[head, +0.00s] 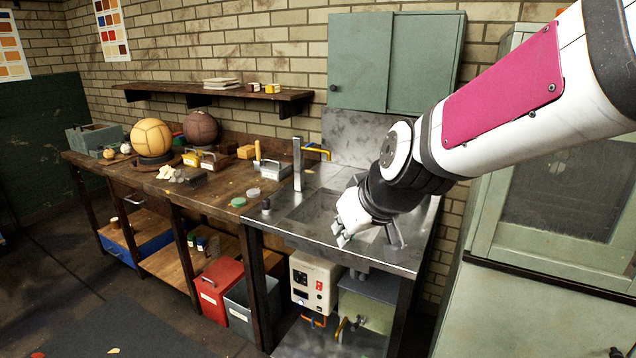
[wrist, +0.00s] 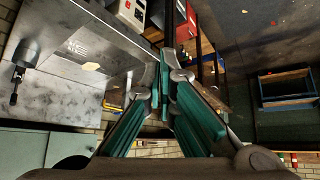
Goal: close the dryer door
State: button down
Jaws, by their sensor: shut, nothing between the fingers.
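A tall grey-green cabinet, which looks like the dryer, stands at the right edge of the head view. Its framed door (head: 484,238) has a dark window (head: 570,200). The cabinet's right side runs out of the picture and my arm covers part of its top. I cannot tell how far the door stands from its frame. My gripper (head: 342,240) is over the metal sink bench, left of the cabinet and apart from it. In the wrist view its teal-padded fingers (wrist: 164,80) are together and empty. The dryer door is not clearly seen in the wrist view.
The metal sink bench (head: 275,222) with a tap (head: 298,165) lies under my gripper. A wooden workbench (head: 140,180) with leather balls continues left. A green wall cupboard (head: 395,62) hangs behind. Red (head: 215,290) and grey bins stand below. Floor at front left is mostly clear.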

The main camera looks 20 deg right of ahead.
jog(key=w+d+f+t+h+p, duration=0.1)
jog(key=w+d+f+h, duration=0.2)
jog(key=w+d, duration=0.35)
jog(key=w+d+f+h+p, duration=0.1)
jog(key=w+d+f+h, duration=0.3)
jog(key=d, duration=0.4)
jog(key=s+d+n+h+p, duration=0.1)
jog(key=d+n+h+p, duration=0.3)
jog(key=d, duration=2.2)
jog(key=shift+d+g+h, duration=0.3)
jog(key=shift+d+h, duration=0.1)
jog(key=shift+h, duration=2.3)
jog(key=shift+r, duration=0.1)
